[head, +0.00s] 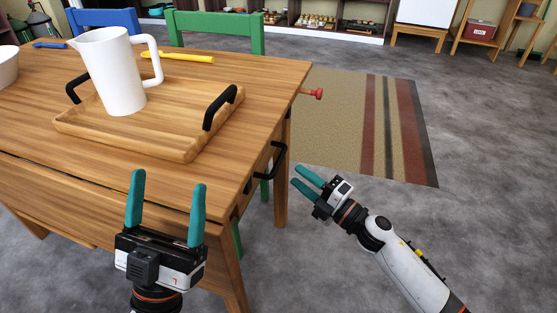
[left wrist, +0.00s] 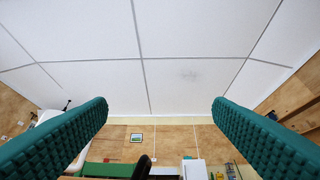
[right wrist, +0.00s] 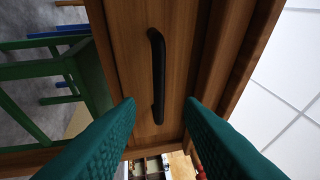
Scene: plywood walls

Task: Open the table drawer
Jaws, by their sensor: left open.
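The wooden table (head: 35,100) fills the left of the head view. Its black drawer handle (head: 270,162) is on the table's right side. In the right wrist view, the black bar handle (right wrist: 157,75) stands on the wooden drawer front (right wrist: 180,50), which looks shut. My right gripper (head: 295,176) is open and empty, a little to the right of the handle and apart from it. The handle lies between its fingers in the right wrist view, farther off. My left gripper (head: 168,180) is open and empty, fingers up, in front of the table's near edge.
On the table are a wooden tray (head: 185,150) with black handles, a white pitcher (head: 112,75) and a yellow utensil (head: 185,57). A green chair (head: 215,25) stands behind.

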